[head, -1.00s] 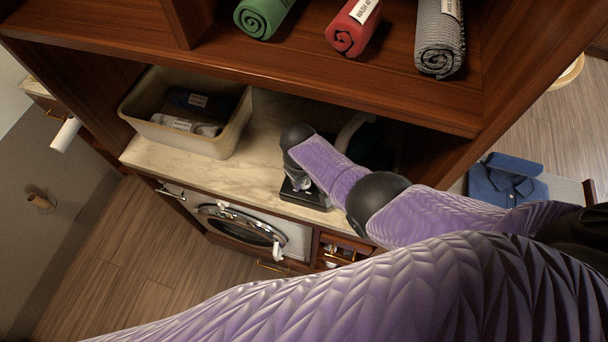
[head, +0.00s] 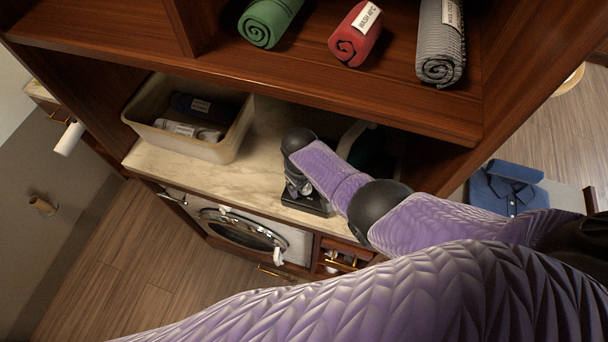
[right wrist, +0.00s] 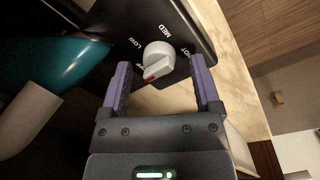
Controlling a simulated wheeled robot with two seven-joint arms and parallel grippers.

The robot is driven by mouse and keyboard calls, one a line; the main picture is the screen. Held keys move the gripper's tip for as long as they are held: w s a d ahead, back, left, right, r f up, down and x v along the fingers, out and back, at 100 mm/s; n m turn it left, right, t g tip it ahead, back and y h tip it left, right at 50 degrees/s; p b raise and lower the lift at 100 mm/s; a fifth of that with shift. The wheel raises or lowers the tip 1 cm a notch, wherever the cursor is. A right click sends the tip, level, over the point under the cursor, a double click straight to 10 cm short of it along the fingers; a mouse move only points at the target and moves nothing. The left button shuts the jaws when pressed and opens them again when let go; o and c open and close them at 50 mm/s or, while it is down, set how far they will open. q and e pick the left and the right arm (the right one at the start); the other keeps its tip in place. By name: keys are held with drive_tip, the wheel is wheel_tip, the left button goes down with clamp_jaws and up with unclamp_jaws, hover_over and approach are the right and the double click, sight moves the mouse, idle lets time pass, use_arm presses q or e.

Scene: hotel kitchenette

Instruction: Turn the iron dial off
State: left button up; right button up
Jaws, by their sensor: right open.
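The iron dial (right wrist: 157,58) is a pale grey knob with a red mark on a black panel (right wrist: 115,20) in the right wrist view. The words LOW, MED and HOT show around it; another label beside the red mark is mostly hidden. The red mark points to the lower left, near that label. My right gripper (right wrist: 160,68) is open, with one finger on each side of the knob; I cannot tell whether they touch it. In the head view the right gripper (head: 299,188) is over the black panel (head: 306,205) on the counter. My left gripper is not in view.
A teal, rounded body (right wrist: 60,65) lies left of the panel in the right wrist view. A beige bin (head: 215,150) stands on the marble counter (head: 160,160). A shelf (head: 300,75) with rolled towels hangs above. A washing machine (head: 240,232) is below.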

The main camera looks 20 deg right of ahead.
sight(303, 189)
drive_tip(key=r+p, duration=0.1)
drive_tip(key=r, duration=0.2)
drive_tip(key=r+p, duration=0.2)
drive_tip(key=r, duration=0.1)
drive_tip(key=r+p, duration=0.1)
drive_tip(key=r, duration=0.2)
drive_tip(key=shift+s+a+r+p, duration=0.1)
drive_tip(key=shift+s+a+p, duration=0.05)
drive_tip(key=shift+a+p, duration=0.15)
